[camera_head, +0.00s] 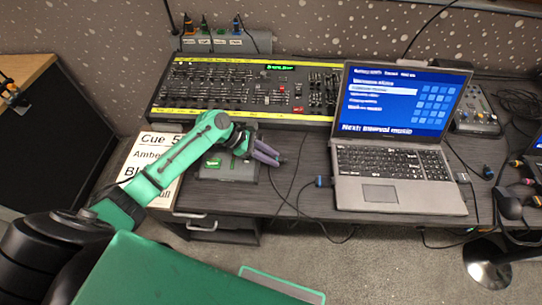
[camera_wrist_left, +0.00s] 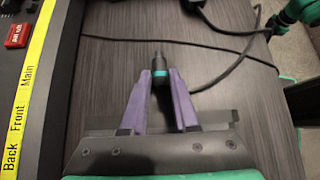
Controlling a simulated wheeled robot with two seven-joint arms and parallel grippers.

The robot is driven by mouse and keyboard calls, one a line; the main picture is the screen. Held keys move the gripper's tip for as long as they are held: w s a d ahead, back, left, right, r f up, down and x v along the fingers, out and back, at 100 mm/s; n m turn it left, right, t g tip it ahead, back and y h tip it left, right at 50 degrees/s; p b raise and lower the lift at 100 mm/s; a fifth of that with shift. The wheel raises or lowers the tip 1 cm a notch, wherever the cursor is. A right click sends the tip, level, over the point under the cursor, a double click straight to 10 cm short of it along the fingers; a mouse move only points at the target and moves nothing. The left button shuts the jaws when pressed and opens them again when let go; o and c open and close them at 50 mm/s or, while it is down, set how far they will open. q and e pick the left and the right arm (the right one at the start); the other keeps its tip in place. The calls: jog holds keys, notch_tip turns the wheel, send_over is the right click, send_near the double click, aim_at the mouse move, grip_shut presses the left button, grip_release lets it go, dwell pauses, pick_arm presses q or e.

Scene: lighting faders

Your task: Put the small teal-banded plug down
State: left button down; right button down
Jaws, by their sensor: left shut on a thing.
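The small teal-banded plug (camera_wrist_left: 158,67) is dark with a teal ring. In the left wrist view it sits between the purple fingertips of my left gripper (camera_wrist_left: 161,88), which is shut on it. The dark wood table top (camera_wrist_left: 115,55) lies beneath; I cannot tell whether the plug touches it. In the head view my left gripper (camera_head: 268,153) is over the table, left of the laptop and in front of the lighting desk. The plug cannot be made out there. My right gripper is not in view.
The lighting desk (camera_head: 210,84) fills the back left. An open laptop (camera_head: 395,150) stands on the right. A printed sheet (camera_head: 152,155) lies by my left arm. Dark cables (camera_wrist_left: 222,38) cross the table near the plug. Bare table shows between gripper and laptop.

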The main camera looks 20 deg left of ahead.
pick_arm(q)
jog(key=shift+f, duration=0.1)
jog(key=shift+f, duration=0.15)
jog(key=c, duration=0.7)
grip_release()
jog(key=shift+r, duration=0.35)
jog(key=v, duration=1.2)
